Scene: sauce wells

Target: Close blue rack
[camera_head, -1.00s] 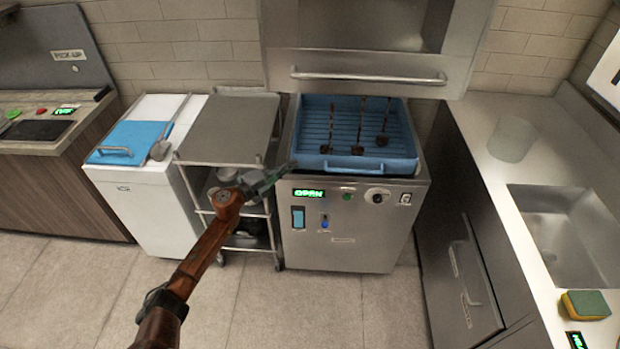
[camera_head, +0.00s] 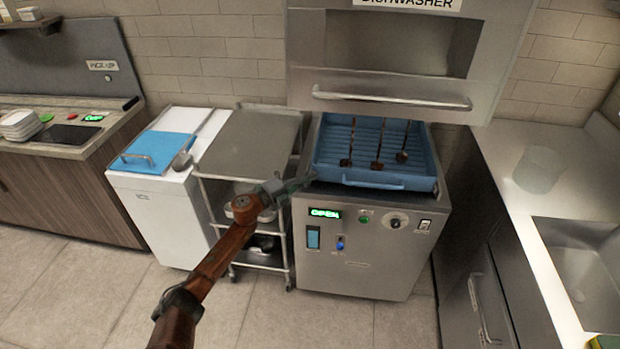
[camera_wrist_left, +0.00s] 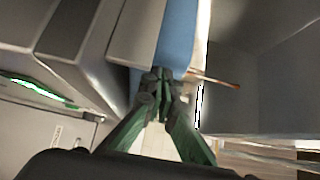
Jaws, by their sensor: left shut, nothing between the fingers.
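The blue rack (camera_head: 425,183) sits in the dishwasher (camera_head: 372,245), its front edge and handle at the machine's front rim. Several dark ladle-like utensils (camera_head: 377,165) lie in it. The dishwasher hood with its bar handle (camera_head: 392,99) is raised, and the green display (camera_head: 325,213) reads OPEN. My left gripper (camera_head: 312,177) is shut and empty, at the rack's front left corner in the head view. In the left wrist view its fingertips (camera_wrist_left: 160,75) meet at the end of a blue surface (camera_wrist_left: 176,40); I cannot tell whether they touch it. My right gripper is not in view.
A steel cart (camera_head: 250,140) stands left of the dishwasher, close to my left arm. A white bin with a blue lid (camera_head: 160,152) is further left. A counter with a sink (camera_head: 580,260) and a clear container (camera_head: 538,168) is on the right. The floor in front is clear.

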